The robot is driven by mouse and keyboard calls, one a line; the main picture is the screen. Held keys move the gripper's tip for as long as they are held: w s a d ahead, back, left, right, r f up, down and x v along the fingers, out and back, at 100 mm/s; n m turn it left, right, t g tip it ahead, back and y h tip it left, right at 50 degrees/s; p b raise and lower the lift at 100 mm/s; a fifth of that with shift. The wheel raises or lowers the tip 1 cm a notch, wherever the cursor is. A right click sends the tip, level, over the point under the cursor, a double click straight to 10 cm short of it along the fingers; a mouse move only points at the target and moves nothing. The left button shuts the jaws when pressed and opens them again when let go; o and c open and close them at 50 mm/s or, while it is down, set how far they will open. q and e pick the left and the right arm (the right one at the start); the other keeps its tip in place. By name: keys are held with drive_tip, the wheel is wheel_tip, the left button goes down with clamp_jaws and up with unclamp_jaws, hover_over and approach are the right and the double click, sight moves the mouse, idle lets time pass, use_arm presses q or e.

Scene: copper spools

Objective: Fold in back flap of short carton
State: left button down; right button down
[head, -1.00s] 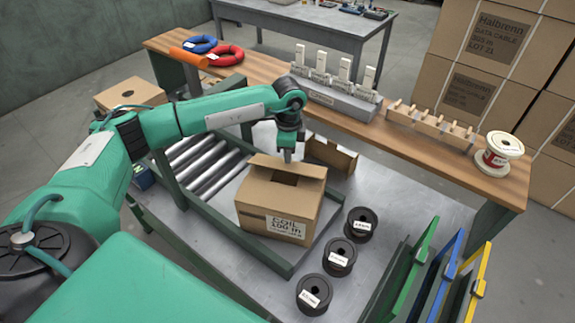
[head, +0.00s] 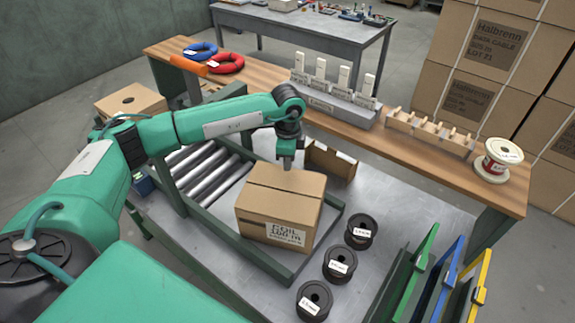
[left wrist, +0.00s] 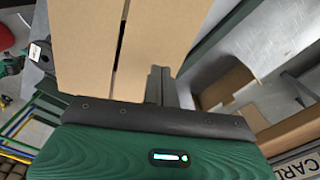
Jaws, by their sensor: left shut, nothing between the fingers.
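The short carton (head: 278,217) stands on the metal table in the head view, its label facing the front. Its top now looks covered by flaps, with a thin seam running across between them. My left gripper (head: 286,166) is shut and empty, pointing down at the carton's back top edge. In the left wrist view the shut fingers (left wrist: 158,85) lie over or against the carton's back flap (left wrist: 160,40), and the seam shows beside them. Whether they touch the flap is hard to tell. My right gripper is not in view.
An open-topped carton (head: 330,160) stands just behind. Several black spools (head: 340,262) stand right of the carton. Green, blue and yellow panels (head: 445,280) rise at the front right. A roller conveyor (head: 205,175) lies left; a wooden bench (head: 420,140) runs behind.

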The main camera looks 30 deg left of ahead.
use_arm(q)
wheel_tip(320, 180, up, 7)
drive_tip(key=p, duration=0.3)
drive_tip(key=shift+f, duration=0.15)
idle(0.3)
